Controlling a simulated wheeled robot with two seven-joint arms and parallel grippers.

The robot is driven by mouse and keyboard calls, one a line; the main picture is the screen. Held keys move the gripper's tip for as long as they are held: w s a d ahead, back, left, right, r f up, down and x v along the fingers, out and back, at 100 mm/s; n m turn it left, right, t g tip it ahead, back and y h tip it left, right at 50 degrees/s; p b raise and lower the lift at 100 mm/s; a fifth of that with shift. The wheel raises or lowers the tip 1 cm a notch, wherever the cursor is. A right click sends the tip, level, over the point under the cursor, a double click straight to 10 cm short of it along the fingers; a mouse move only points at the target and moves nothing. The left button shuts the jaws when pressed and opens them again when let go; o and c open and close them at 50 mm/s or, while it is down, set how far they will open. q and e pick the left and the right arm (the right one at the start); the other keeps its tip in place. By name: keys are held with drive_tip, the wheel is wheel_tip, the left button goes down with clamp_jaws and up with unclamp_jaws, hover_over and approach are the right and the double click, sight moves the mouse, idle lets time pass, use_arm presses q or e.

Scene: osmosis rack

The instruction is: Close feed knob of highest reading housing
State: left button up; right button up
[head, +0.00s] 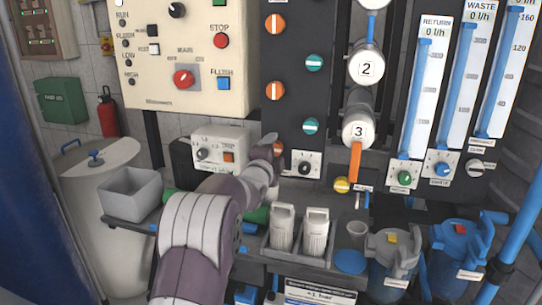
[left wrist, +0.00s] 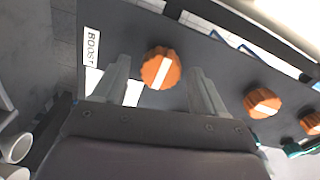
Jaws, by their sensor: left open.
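A dark panel (head: 293,100) carries a column of orange knobs and teal knobs beside it. The lowest orange knob (head: 278,148) is partly hidden by my left gripper (head: 268,146). In the left wrist view an orange knob (left wrist: 160,68) with a white bar shows between the open fingers of my left gripper (left wrist: 160,88), apparently without contact; I cannot tell the depth gap. Above it are a middle orange knob (head: 275,91) and a top orange knob (head: 275,24). Housing 2 (head: 366,68) and housing 3 (head: 359,131) stand to the right; no readings are legible on them. My right gripper is not in view.
A small dial plate (head: 305,167) lies just right of my gripper, and a trip box (head: 221,146) to its left. Below is a shelf with a grey bin (head: 131,193) and white bottles (head: 316,232). Flowmeters (head: 420,100) stand at right.

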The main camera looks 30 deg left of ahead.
use_arm(q)
drive_tip(key=v, duration=1.2)
drive_tip(key=shift+s, duration=0.3)
drive_tip(key=s+d+f+n+g+h, duration=0.1)
drive_tip(key=s+d+f+n+g, duration=0.1)
drive_tip(key=s+f+n+g, duration=0.5)
drive_tip(key=s+d+f+n+g, duration=0.2)
drive_tip(key=f+n, duration=0.2)
drive_tip(key=f, duration=0.6)
drive_tip(key=s+d+f+n+g+h, duration=0.2)
drive_tip(key=s+d+f+g, duration=0.15)
drive_tip(key=s+d, duration=0.3)
drive_tip(key=s+d+f+n+g+h, duration=0.1)
drive_tip(key=s+d+f+g, duration=0.25)
drive_tip(key=s+d, duration=0.35)
wheel_tip(320, 180, up, 25)
drive_tip(key=m+p, duration=0.1)
drive_tip(key=p, duration=2.3)
drive_tip(key=shift+s+d+f, duration=0.2)
drive_tip(key=shift+d, duration=0.2)
